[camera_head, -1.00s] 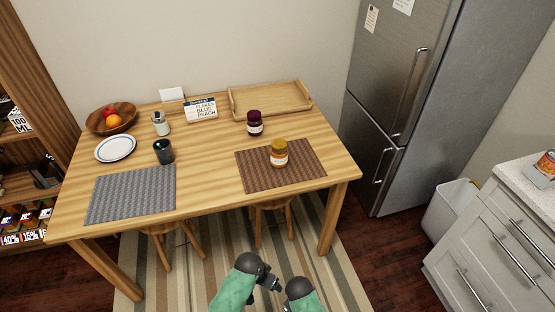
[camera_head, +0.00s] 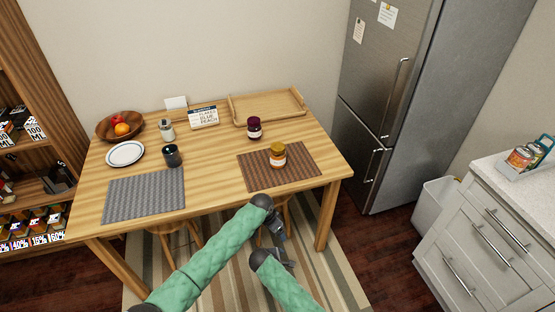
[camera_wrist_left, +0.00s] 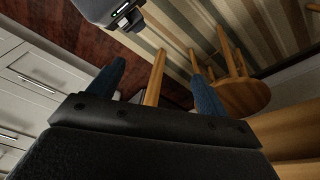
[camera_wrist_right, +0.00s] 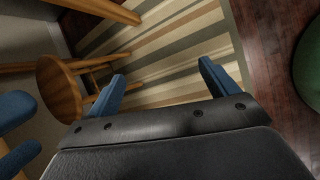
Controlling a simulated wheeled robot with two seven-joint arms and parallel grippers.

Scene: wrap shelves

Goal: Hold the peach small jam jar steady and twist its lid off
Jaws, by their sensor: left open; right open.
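The peach jam jar (camera_head: 278,158), with an orange body, a pale label and a yellow-gold lid, stands upright on the brown woven placemat (camera_head: 255,180). Its lid is on. My left gripper (camera_head: 279,232) hangs in front of the table's front edge, below and nearer than the jar. It is open and empty; its blue fingers are apart in the left wrist view (camera_wrist_left: 163,82). My right gripper (camera_head: 289,258) is just nearer, close to the left one. It is open and empty in the right wrist view (camera_wrist_right: 162,72). Neither touches the jar.
A dark purple jar (camera_head: 254,128) stands behind the peach jar. A wooden tray (camera_head: 238,119), label card (camera_head: 203,117), shaker (camera_head: 166,130), dark cup (camera_head: 171,156), plate (camera_head: 125,154), fruit bowl (camera_head: 107,135) and grey placemat (camera_head: 145,193) are on the table. Stools (camera_wrist_right: 60,90) stand below its edge.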

